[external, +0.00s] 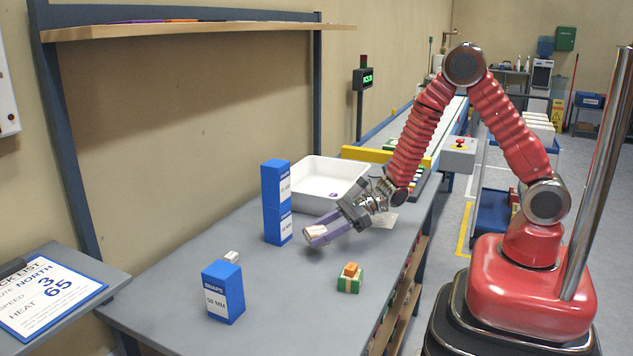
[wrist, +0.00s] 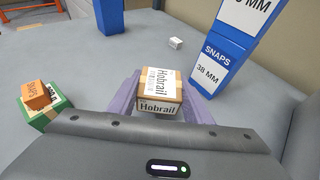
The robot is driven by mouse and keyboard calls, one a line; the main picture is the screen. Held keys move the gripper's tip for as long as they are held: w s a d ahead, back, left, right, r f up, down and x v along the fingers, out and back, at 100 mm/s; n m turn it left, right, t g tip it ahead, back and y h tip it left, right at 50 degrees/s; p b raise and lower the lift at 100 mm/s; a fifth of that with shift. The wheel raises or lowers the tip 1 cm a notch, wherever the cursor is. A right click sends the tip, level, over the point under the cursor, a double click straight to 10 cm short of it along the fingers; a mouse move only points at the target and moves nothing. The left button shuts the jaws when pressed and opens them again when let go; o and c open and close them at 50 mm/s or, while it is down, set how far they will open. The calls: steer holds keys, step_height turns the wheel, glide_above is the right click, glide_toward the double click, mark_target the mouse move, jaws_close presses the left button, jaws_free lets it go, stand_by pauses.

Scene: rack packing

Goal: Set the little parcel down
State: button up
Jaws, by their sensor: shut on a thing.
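The little parcel (wrist: 160,92) is a small brown cardboard box with a white label reading "Hobrail". My gripper (external: 318,236) has its purple fingers shut on the parcel, one on each side in the wrist view. In the external view the parcel's pale end (external: 314,231) shows at the fingertips, above the grey table (external: 190,290). The parcel appears held clear of the table; the exact height is hard to tell.
Two stacked blue boxes (external: 277,227) stand left of my gripper, and a blue "SNAPS" box (external: 223,292) nearer the front. A small white box (external: 231,257) lies between them. A green box with an orange one on top (external: 349,282) sits right. A white bin (external: 325,180) is behind.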

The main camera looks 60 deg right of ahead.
mark_target(317, 254)
steer(key=shift+f, duration=2.05)
steer(key=o, duration=1.1)
steer(key=shift+f, duration=0.1)
steer(key=v, duration=1.2)
